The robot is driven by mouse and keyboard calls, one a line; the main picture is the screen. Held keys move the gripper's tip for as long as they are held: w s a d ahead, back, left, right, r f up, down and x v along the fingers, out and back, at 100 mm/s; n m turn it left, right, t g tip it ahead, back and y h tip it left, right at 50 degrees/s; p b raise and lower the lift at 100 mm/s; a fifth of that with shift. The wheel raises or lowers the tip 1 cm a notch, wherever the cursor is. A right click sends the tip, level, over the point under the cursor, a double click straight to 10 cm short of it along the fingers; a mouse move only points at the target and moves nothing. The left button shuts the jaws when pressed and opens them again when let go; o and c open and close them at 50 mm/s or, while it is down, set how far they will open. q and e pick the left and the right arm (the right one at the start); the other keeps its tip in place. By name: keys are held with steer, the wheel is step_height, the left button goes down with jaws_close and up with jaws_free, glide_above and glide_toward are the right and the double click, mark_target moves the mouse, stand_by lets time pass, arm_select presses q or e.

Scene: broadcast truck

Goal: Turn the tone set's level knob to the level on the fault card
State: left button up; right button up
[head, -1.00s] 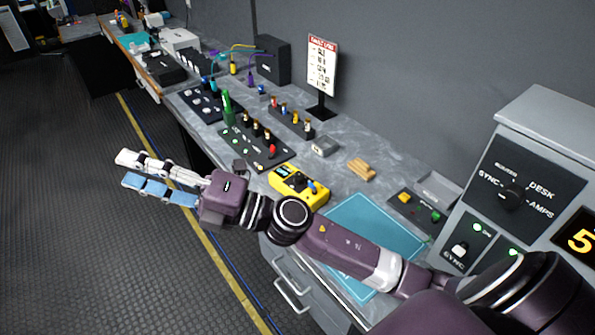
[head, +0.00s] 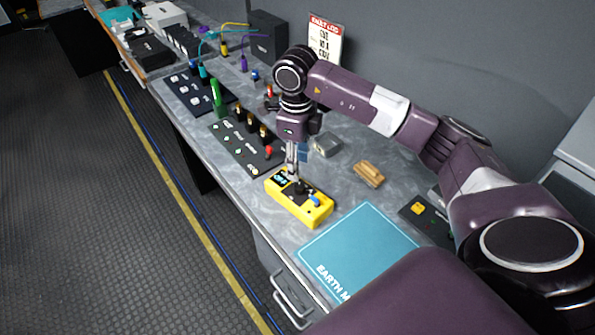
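The tone set (head: 287,204) is a yellow box on the bench with a small lit display, a black knob (head: 300,189) and a blue switch (head: 314,200). My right gripper (head: 294,172) points down just above the display and knob end. Its fingers overlap in this view, so their gap and any contact with the knob cannot be made out. The fault card (head: 326,37), white with a red header, stands behind; my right arm hides its lower part and its writing is too small to read surely. My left gripper is not in view.
A teal earth mat (head: 357,250) lies in front of the tone set. A wooden block (head: 369,173) and a grey box (head: 327,144) lie behind it. A black panel with connectors (head: 243,145) and a green marker-like item (head: 217,97) stand to the left.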

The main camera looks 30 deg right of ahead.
mark_target(298, 185)
steer(key=shift+s+a+f+p, duration=0.2)
steer(key=shift+s+f+p, duration=0.1)
steer(key=shift+f, duration=0.15)
steer(key=shift+s+a+f+p, duration=0.2)
steer(key=shift+s+f, duration=0.05)
steer(key=shift+f, duration=0.2)
step_height(298, 185, down, 3)
steer(key=shift+w+r+p, duration=0.1)
steer(key=shift+p, duration=0.3)
steer(key=shift+w+d+f, duration=0.1)
steer(key=shift+d+f, duration=0.05)
steer(key=shift+f, duration=0.35)
steer(key=shift+w+d+f, duration=0.1)
steer(key=shift+f, duration=0.4)
steer(key=shift+a+f, duration=0.1)
steer(key=c, duration=0.8)
steer(key=shift+c, duration=1.1)
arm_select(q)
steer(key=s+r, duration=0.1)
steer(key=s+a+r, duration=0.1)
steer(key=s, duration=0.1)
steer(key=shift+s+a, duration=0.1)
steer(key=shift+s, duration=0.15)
arm_select(e)
jaws_close()
